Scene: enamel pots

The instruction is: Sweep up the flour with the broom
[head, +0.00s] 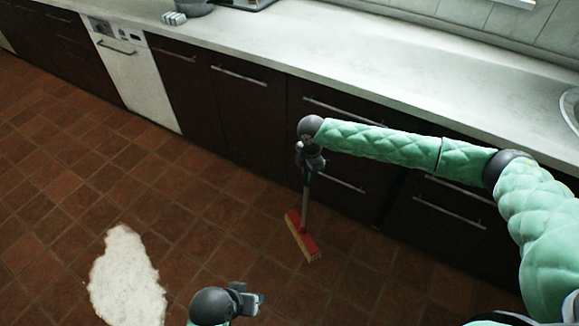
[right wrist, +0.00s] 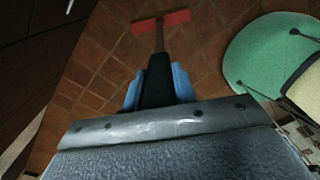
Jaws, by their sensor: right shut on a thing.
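The flour (head: 126,278) lies as a white patch on the tiled floor at the lower left of the head view. The broom (head: 302,237) has a red head with pale bristles and stands near the cabinets, right of the flour and apart from it. My right gripper (head: 309,168) is shut on the broom's handle, with the broom head below it at floor level. In the right wrist view the red broom head (right wrist: 161,21) shows beyond the blue fingers (right wrist: 155,88). My left gripper (head: 248,300) is at the bottom of the head view, between flour and broom, and seems empty; its finger gap is unclear.
Dark cabinets (head: 240,110) with a pale countertop (head: 330,75) run along the back, close behind the right gripper. A white dishwasher (head: 133,75) stands at the left. The tiled floor (head: 190,215) between broom and flour is clear.

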